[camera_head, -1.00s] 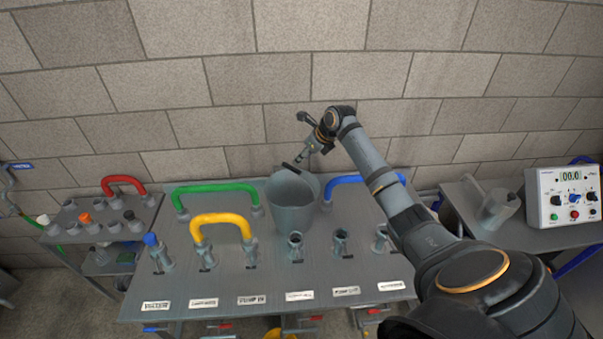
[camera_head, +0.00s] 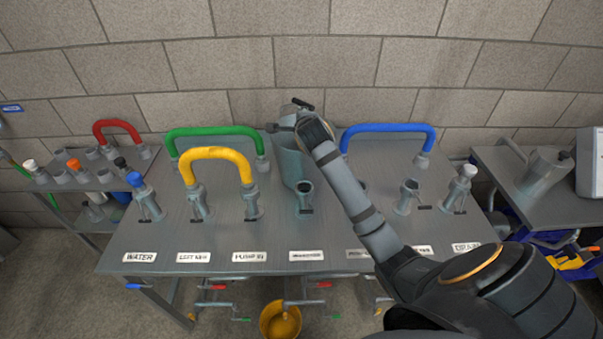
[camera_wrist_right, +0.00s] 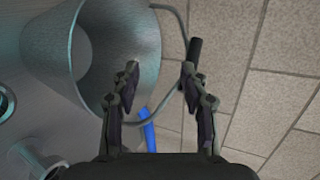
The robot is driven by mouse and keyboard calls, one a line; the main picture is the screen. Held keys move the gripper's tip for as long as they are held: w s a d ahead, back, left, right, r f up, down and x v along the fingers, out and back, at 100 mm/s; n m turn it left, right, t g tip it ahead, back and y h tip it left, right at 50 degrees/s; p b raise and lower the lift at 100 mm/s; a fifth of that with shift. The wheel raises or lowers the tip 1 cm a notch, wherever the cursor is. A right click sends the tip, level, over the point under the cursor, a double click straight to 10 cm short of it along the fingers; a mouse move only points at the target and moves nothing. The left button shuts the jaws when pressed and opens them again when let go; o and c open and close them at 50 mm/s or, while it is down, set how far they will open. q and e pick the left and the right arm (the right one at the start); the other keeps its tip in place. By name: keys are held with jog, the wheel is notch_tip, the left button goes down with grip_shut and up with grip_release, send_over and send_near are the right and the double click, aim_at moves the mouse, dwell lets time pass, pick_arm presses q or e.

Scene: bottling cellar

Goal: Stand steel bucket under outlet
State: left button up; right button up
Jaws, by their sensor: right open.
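The steel bucket (camera_head: 288,165) stands upright on the back of the grey bench, behind the row of pipe stubs. The right arm partly covers it in the head view. In the right wrist view the bucket (camera_wrist_right: 75,45) fills the upper left, with its thin wire handle and dark grip (camera_wrist_right: 194,62) beside it. My right gripper (camera_wrist_right: 160,75) is open. The grip shows close by its right fingertip; I cannot tell whether they touch. Low pipe outlets with red-handled valves hang under the bench front, one (camera_head: 303,302) beside the yellow bucket (camera_head: 280,321). My left gripper is out of view.
Green (camera_head: 213,131), yellow (camera_head: 215,153) and blue (camera_head: 388,130) hoses arch over the bench (camera_head: 220,240). Labels line its front edge. A side table with a steel jug (camera_head: 543,172) is at the right. A shelf of fittings is at the left. The block wall stands close behind.

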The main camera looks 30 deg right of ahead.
aim_at(303, 102)
jog(key=w+d+t+h+b, duration=0.1)
jog(key=w, duration=0.1)
jog(key=w+d+r+t+h+b, duration=0.1)
jog(key=w+d+t+h+b, duration=0.1)
jog(key=w+d+h+b, duration=0.1)
jog(key=shift+w+d+r, duration=0.1)
jog(key=shift+w+r, duration=0.2)
jog(key=shift+w, duration=0.05)
jog(key=shift+w+d+f, duration=0.15)
jog(key=shift+w+d, duration=0.05)
jog(key=shift+w, duration=0.05)
jog(key=shift+s, duration=0.1)
jog(key=shift+c, duration=0.8)
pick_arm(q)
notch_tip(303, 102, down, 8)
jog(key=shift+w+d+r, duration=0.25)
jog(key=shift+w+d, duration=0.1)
pick_arm(e)
grip_shut()
